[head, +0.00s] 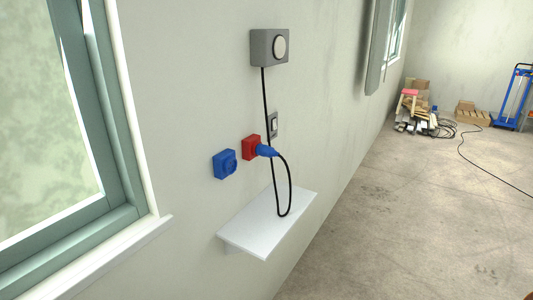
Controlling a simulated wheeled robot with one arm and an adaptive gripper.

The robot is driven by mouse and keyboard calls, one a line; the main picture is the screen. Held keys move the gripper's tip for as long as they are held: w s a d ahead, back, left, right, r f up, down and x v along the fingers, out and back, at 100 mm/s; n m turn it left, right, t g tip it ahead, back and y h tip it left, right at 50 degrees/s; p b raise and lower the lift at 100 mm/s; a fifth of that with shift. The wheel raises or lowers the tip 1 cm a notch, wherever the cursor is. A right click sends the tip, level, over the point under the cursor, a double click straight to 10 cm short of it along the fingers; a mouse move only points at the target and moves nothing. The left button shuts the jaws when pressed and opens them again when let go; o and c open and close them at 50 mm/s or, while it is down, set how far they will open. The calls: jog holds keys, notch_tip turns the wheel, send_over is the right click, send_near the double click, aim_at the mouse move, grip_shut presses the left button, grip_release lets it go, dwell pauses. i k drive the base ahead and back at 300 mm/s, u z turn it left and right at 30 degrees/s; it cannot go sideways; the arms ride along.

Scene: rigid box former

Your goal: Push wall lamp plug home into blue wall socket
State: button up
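The wall lamp (270,47) is a grey box with a round white front, fixed to the wall. A black cord (290,185) hangs from it, loops down to the white shelf and rises to the blue plug. The blue plug (267,151) sits at the front of the red wall socket (251,147); how deep it is in cannot be told. The blue wall socket (225,164) is to the left of the red one, with nothing in it. My gripper is not in view.
A white shelf (265,225) juts from the wall below the sockets. A light switch (273,124) is above the red socket. A green-framed window (110,120) is at left. Open concrete floor lies right, with stacked wood (415,115) and a blue trolley (515,95) far back.

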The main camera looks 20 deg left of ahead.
aim_at(264, 151)
jog(key=u, duration=1.6)
jog(key=i, duration=0.1)
jog(key=z, duration=0.05)
